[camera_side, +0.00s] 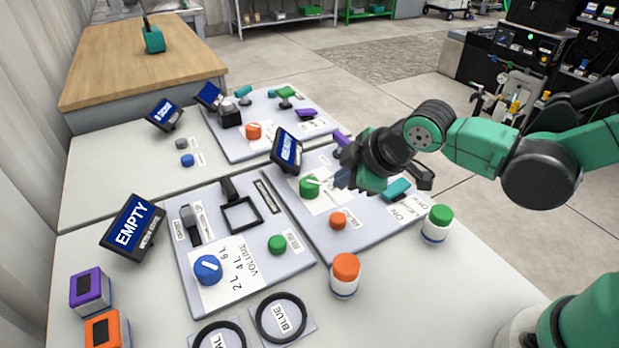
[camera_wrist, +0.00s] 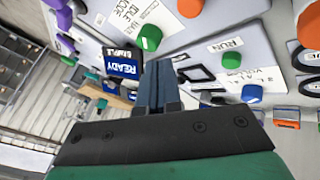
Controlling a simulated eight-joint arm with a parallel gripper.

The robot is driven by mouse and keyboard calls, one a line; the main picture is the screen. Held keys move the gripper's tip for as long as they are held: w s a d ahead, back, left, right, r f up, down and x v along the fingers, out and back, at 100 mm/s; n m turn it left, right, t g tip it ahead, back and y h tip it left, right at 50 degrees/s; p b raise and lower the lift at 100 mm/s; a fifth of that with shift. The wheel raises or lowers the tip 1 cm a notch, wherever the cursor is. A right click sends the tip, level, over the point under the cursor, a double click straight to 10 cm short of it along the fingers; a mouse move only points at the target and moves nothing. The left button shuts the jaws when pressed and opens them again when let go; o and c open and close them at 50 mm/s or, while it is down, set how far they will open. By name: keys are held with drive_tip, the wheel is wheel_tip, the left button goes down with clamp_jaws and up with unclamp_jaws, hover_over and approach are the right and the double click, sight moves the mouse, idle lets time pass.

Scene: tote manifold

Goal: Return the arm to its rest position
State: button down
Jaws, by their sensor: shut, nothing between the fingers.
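My green and black arm (camera_side: 480,143) reaches in from the right, over the right-hand control panel (camera_side: 375,235). My gripper (camera_side: 343,177) is beside or above the green knob (camera_side: 309,187) on that panel; whether they touch cannot be told. In the wrist view my gripper (camera_wrist: 158,70) has its fingers together with nothing between them. The green knob (camera_wrist: 151,37) shows apart from the fingers there.
Around my gripper are an orange button (camera_side: 337,221), a teal switch (camera_side: 397,190) and a tilted display (camera_side: 286,150). An orange-capped jar (camera_side: 344,274) and a green-capped jar (camera_side: 437,224) stand in front. A panel with a blue knob (camera_side: 207,269) lies left.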

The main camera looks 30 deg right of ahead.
drive_tip(key=s+d+r+m, duration=0.2)
drive_tip(key=s+d+m, duration=0.1)
drive_tip(key=d+m, duration=0.2)
drive_tip(key=s+d+r+m+h, duration=0.1)
drive_tip(key=s+d+r+m, duration=0.1)
drive_tip(key=s+d+m, duration=0.2)
drive_tip(key=shift+d+r+m, duration=0.25)
drive_tip(key=shift+d+m, duration=0.1)
drive_tip(key=shift+m, duration=0.65)
drive_tip(key=w+a+r+g, duration=0.3)
drive_tip(key=w+a+g, duration=0.3)
drive_tip(key=a, duration=0.2)
drive_tip(key=shift+w+a+g+y, duration=0.2)
drive_tip(key=shift+w+g+y, duration=0.1)
drive_tip(key=shift+g, duration=0.1)
